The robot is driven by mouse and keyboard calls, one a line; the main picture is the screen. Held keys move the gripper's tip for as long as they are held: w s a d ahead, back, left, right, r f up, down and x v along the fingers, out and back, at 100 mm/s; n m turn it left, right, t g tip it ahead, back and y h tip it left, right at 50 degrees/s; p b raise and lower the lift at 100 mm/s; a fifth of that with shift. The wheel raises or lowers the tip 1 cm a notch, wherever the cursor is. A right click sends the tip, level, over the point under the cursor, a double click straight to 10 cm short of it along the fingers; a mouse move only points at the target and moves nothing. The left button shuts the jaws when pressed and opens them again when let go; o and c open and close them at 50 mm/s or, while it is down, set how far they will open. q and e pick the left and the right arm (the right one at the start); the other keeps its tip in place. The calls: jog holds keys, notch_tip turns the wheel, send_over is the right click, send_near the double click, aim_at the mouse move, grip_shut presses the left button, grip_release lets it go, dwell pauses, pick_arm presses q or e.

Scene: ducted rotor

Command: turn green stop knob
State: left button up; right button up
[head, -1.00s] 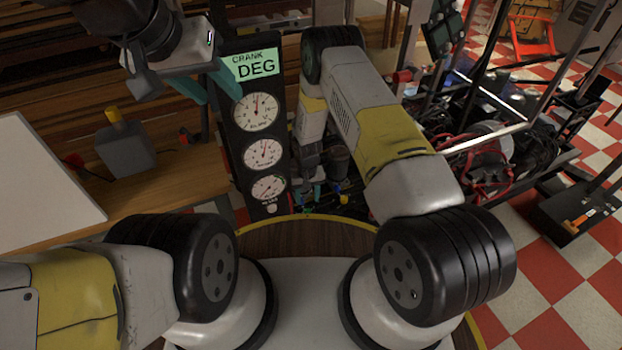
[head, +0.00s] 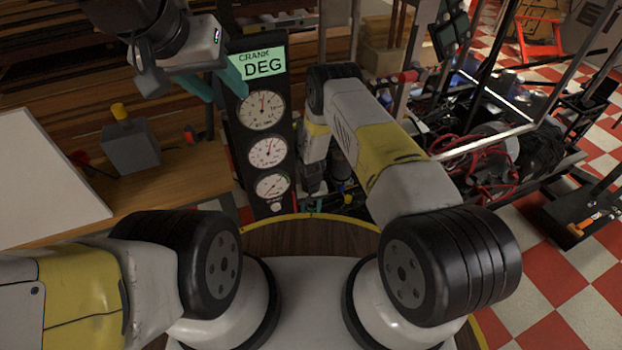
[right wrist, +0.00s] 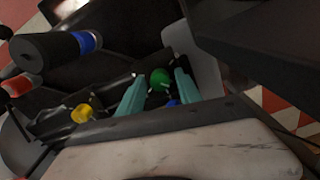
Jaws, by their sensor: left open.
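The green knob (right wrist: 160,79) shows in the right wrist view as a small round knob. My right gripper (right wrist: 160,92) has its two teal fingers apart, one on each side of the green knob in that view. I cannot tell whether either finger touches it. In the head view my right gripper (head: 308,205) is low beside the gauge panel, small and partly hidden, and I cannot make out the green knob there. My left gripper (head: 220,90) is open and empty at the upper left, by the top of the gauge panel.
A dark gauge panel (head: 240,152) with three dials and a green CRANK DEG display stands in the middle. A yellow knob (right wrist: 82,113) and a blue part (right wrist: 172,103) are close to the green knob. A grey box with a yellow top (head: 131,149) sits on the wooden bench.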

aim_at(311, 210)
grip_shut()
jog(key=shift+n, duration=1.5)
jog(key=shift+o, duration=1.6)
grip_release()
notch_tip(311, 210, up, 8)
jog(key=shift+f, duration=0.1)
